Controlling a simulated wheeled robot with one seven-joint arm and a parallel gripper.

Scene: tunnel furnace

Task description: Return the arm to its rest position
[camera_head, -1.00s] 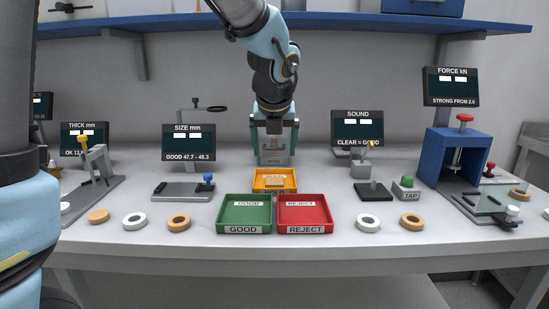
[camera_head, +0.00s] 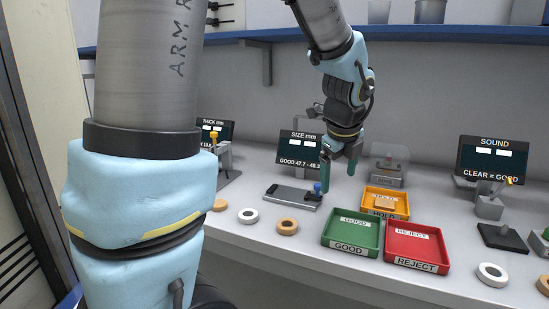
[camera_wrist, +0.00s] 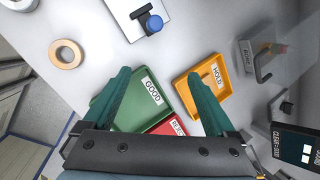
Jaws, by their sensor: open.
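My gripper (camera_head: 338,171) is open and empty, its two green fingers spread apart above the bench, behind the green GOOD tray. In the wrist view my gripper (camera_wrist: 160,92) shows its fingers over the green GOOD tray (camera_wrist: 126,110) and the orange HOLD tray (camera_wrist: 222,70). In the head view the green GOOD tray (camera_head: 352,249) stands beside the red REJECT tray (camera_head: 417,264), with the orange HOLD tray (camera_head: 385,214) behind them. My arm comes down from the top, and a large link of mine fills the left of the head view.
The size gauge (camera_head: 292,197) lies left of my gripper, with its screen behind it. A clear-covered block (camera_head: 388,171) stands at the back. Tan (camera_head: 287,227) and white (camera_head: 248,215) rings lie along the front edge. The SOUND screen (camera_head: 491,161) stands at right.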

